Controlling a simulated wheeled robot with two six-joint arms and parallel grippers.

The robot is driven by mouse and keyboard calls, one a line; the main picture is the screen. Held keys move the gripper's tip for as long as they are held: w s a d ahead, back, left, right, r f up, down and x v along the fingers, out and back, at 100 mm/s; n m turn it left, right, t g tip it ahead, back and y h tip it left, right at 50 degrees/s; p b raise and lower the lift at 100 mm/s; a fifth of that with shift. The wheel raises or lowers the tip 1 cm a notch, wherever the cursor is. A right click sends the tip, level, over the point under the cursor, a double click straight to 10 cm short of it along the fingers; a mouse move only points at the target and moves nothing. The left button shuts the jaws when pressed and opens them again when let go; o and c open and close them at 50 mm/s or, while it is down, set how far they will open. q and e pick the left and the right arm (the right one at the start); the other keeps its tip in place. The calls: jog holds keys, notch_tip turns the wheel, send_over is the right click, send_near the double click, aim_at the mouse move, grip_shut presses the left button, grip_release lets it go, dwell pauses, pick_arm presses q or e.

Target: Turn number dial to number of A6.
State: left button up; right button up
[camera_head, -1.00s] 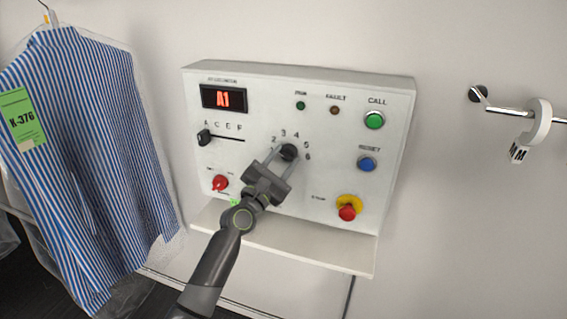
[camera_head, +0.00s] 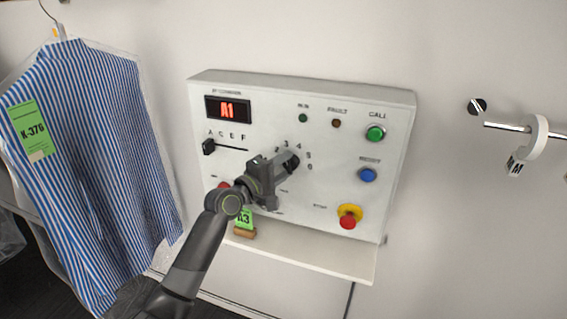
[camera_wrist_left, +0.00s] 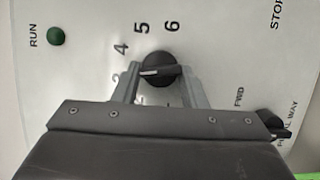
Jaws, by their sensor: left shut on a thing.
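The white control panel (camera_head: 330,197) is on the wall, and its red display (camera_head: 228,109) reads A1. The black number dial (camera_wrist_left: 160,69) shows in the left wrist view between my left gripper's fingers, with numbers 4, 5 and 6 printed around it. In that view its pointer bar lies sideways. In the head view the gripper covers most of the dial. My left gripper (camera_head: 287,163) is shut on the dial. The letter slider (camera_head: 209,147) is at A, at the left end of its slot. My right gripper is not in view.
A green call button (camera_head: 375,133), a blue reset button (camera_head: 367,174) and a red stop button on yellow (camera_head: 348,217) are on the panel's right. A shelf (camera_head: 320,257) juts out below, with a green A3 tag (camera_head: 244,218). A striped shirt (camera_head: 95,165) hangs left.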

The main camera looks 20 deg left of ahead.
pick_arm(q)
jog(key=m+g+p, duration=0.1)
jog(key=m+p, duration=0.1)
jog(key=r+m+g+y+p, duration=0.1)
jog(key=m+p, duration=0.2)
jog(key=shift+d+y, duration=0.1)
jog(key=shift+y, duration=0.2)
jog(key=m+y+p, duration=0.2)
jog(key=m+p, duration=0.1)
jog(key=m, duration=0.1)
jog(key=shift+d+g, duration=0.2)
jog(key=shift+g, duration=0.2)
jog(key=m+y+p, duration=0.1)
jog(key=m+y, duration=0.1)
jog(key=m, duration=0.1)
jog(key=shift+d, duration=0.2)
jog(key=shift+d+m+y, duration=0.15)
jog(key=shift+m+y, duration=0.65)
jog(key=shift+m, duration=0.3)
jog(key=shift+s+d+f+m+y, duration=0.1)
jog(key=shift+f+m+y, duration=0.05)
jog(key=shift+m+y, duration=0.8)
jog(key=shift+m, duration=0.25)
jog(key=o, duration=0.9)
